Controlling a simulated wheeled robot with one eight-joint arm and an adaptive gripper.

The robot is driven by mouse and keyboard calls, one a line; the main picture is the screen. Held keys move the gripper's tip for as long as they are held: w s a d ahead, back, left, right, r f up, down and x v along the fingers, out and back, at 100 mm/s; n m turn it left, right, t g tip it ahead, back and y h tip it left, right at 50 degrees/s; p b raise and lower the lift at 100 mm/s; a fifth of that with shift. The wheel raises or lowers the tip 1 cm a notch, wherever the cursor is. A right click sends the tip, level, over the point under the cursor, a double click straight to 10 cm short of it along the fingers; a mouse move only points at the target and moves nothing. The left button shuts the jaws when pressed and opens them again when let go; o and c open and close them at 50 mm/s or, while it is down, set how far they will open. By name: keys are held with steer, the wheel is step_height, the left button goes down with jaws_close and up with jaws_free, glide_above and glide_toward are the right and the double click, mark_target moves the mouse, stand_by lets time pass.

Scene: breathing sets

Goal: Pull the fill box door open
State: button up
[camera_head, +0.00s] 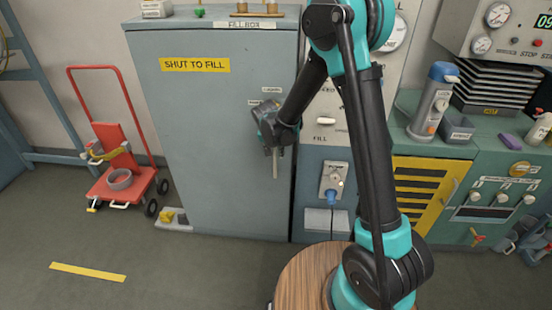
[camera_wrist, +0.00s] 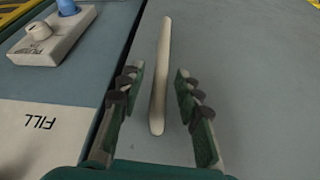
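The fill box (camera_head: 232,120) is a tall grey cabinet with its door shut, marked "FILL BOX" and "SHUT TO FILL". Its pale upright bar handle (camera_head: 275,165) is on the door's right side. My gripper (camera_head: 276,148) is at the handle's upper part in the head view. In the wrist view, the handle (camera_wrist: 160,75) runs lengthwise between the two fingers of my gripper (camera_wrist: 160,80). The fingers are open, with a gap to the handle on each side. The door surface (camera_wrist: 235,60) lies beyond them.
A red trolley (camera_head: 120,178) stands left of the fill box. A panel with a socket and blue plug (camera_head: 331,197) adjoins the door's right edge. A green bench (camera_head: 480,150) with a grey and blue bottle (camera_head: 432,103) is farther right.

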steer(key=shift+x, duration=2.3)
steer(key=shift+c, duration=0.2)
steer(key=shift+r, duration=0.1)
jaws_close()
